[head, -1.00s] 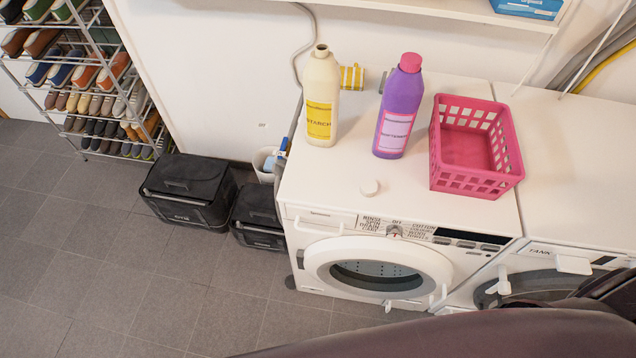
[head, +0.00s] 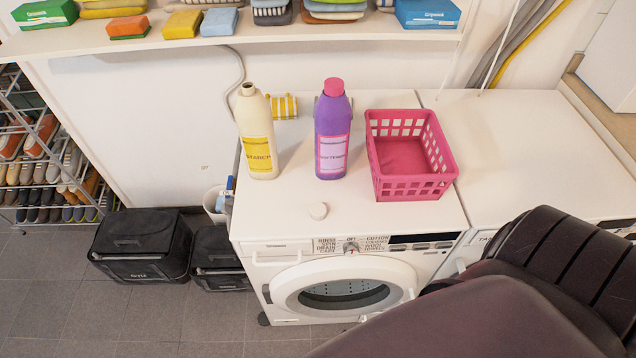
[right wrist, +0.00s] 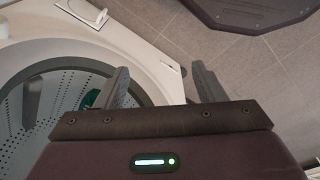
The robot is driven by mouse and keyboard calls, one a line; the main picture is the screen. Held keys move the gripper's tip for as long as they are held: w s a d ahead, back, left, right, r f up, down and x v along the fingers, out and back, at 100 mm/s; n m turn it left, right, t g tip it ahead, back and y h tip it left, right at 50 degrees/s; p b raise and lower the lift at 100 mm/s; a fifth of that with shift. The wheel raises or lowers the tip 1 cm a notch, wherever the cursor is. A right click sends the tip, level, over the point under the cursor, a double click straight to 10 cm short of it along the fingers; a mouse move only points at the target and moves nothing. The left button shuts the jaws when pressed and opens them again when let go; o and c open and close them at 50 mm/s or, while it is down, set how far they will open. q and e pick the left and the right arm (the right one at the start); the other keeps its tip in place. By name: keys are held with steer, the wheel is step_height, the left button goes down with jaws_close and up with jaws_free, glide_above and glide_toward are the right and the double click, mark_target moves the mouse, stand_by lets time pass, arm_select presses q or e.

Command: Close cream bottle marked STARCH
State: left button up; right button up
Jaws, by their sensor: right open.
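The cream bottle marked STARCH (head: 257,135) stands upright on the left part of the washing machine top (head: 280,215). Its neck is open, with no cap on it. In the right wrist view my right gripper (right wrist: 162,85) is open and empty, near the open round washer door and drum. My right arm fills the lower right of the head view, where its gripper does not show. My left gripper is in neither view.
A purple bottle with a pink cap (head: 332,135) stands right of the cream bottle, and a pink basket (head: 410,187) right of that. A shelf (head: 220,42) with soaps and cloths overhangs the back. The machine top's front strip is mostly clear.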

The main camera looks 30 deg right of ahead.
steer(key=w+a+r+t+p, duration=0.1)
steer(key=w+r, duration=0.4)
steer(key=r, duration=0.3)
steer(key=w+a+r, duration=0.1)
steer(key=w+r, duration=0.4)
steer(key=r, duration=0.2)
step_height(320, 180, up, 26)
steer(key=f+n+t+y+p, duration=0.1)
steer(key=n+t+p, duration=0.1)
steer(key=t, duration=0.2)
glide_above(318, 211)
steer(key=s+a, duration=0.1)
steer(key=a, duration=0.5)
steer(key=shift+s+d+r, duration=0.2)
steer(key=shift+d+r, duration=0.05)
steer(key=s+d+r+m+g, duration=0.1)
steer(key=d+g, duration=0.1)
steer(key=d, duration=0.4)
steer(key=shift+s+r+m, duration=0.3)
steer(key=shift+s+r, duration=0.05)
steer(key=shift+x, duration=1.2)
steer(key=shift+f, duration=0.15)
